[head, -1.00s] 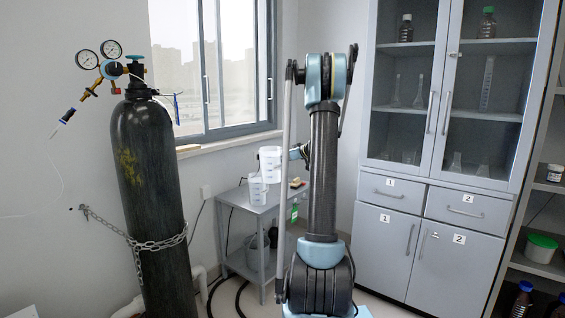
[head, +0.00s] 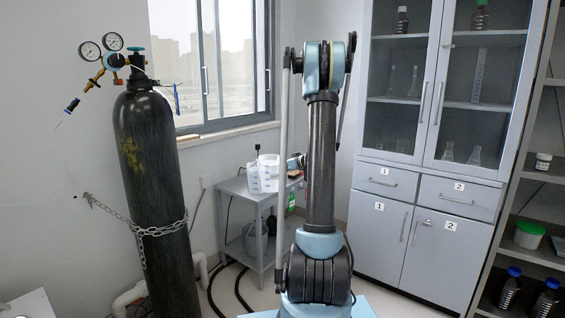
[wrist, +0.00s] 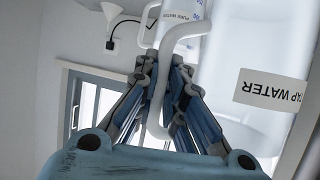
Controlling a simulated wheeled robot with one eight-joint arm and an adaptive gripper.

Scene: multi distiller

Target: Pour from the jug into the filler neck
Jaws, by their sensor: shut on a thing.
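A white translucent jug labelled "TAP WATER" (wrist: 268,91) fills the right of the wrist view, its label upside down there. My gripper (wrist: 165,100) is shut on a white looped handle (wrist: 187,32) beside this jug. A second white item labelled "PURE WATER" (wrist: 181,14) shows behind the handle. In the head view, two white containers are close together over the small grey table: a left one (head: 252,180) and a right one (head: 269,165) beside my gripper. My gripper's fingers are hard to see there. I cannot make out the filler neck for certain.
A black gas cylinder (head: 150,180) is chained at the left. A grey cabinet (head: 375,240) and an open shelf (head: 530,258) are at the right.

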